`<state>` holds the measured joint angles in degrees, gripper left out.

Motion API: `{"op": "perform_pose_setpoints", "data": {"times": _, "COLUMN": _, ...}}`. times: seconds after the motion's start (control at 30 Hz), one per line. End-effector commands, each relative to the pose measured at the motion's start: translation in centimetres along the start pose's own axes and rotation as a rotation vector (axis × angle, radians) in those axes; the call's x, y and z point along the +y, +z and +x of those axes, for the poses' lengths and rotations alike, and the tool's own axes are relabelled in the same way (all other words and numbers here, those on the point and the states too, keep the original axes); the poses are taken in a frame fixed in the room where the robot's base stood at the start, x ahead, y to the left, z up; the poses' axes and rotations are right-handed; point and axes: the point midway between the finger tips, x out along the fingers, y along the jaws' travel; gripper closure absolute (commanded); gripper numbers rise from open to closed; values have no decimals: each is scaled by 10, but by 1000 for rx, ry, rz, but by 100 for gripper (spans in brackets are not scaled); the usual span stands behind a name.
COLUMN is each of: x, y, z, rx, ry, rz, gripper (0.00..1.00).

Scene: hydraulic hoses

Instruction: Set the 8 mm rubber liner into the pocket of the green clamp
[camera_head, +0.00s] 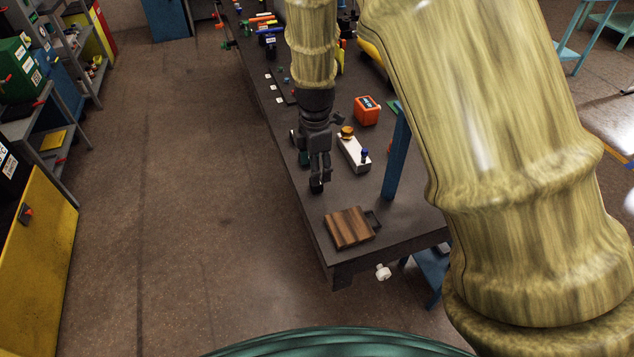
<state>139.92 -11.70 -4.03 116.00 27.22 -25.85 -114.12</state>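My gripper (318,182) points down over the near part of the dark workbench, close to its left edge. It is small and dark against the dark top, so I cannot tell whether its fingers are open or shut. A dark lump shows at the fingertips, and I cannot tell whether it is a finger pad or the rubber liner. The liner is not clearly seen anywhere.
An orange box (366,110), a blue post (396,155) and a brown wooden block (348,228) are nearby. My large arm link covers the right side.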

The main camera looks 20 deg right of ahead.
Motion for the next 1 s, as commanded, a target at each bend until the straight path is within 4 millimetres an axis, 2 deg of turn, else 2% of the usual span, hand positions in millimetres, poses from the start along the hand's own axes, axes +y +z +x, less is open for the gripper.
{"op": "perform_pose_setpoints", "data": {"times": 0.1, "x": 7, "y": 1, "z": 12, "rx": 0, "ry": -8, "rz": 2, "gripper": 39}}
{"op": "perform_pose_setpoints", "data": {"times": 0.37, "x": 5, "y": 3, "z": 22, "rx": 0, "ry": -9, "rz": 5, "gripper": 39}}
{"op": "perform_pose_setpoints", "data": {"times": 0.73, "x": 7, "y": 2, "z": 59, "rx": 1, "ry": -12, "rz": 5, "gripper": 39}}
{"op": "perform_pose_setpoints", "data": {"times": 1.0, "x": 7, "y": 3, "z": 68, "rx": 0, "ry": -10, "rz": 6, "gripper": 39}}
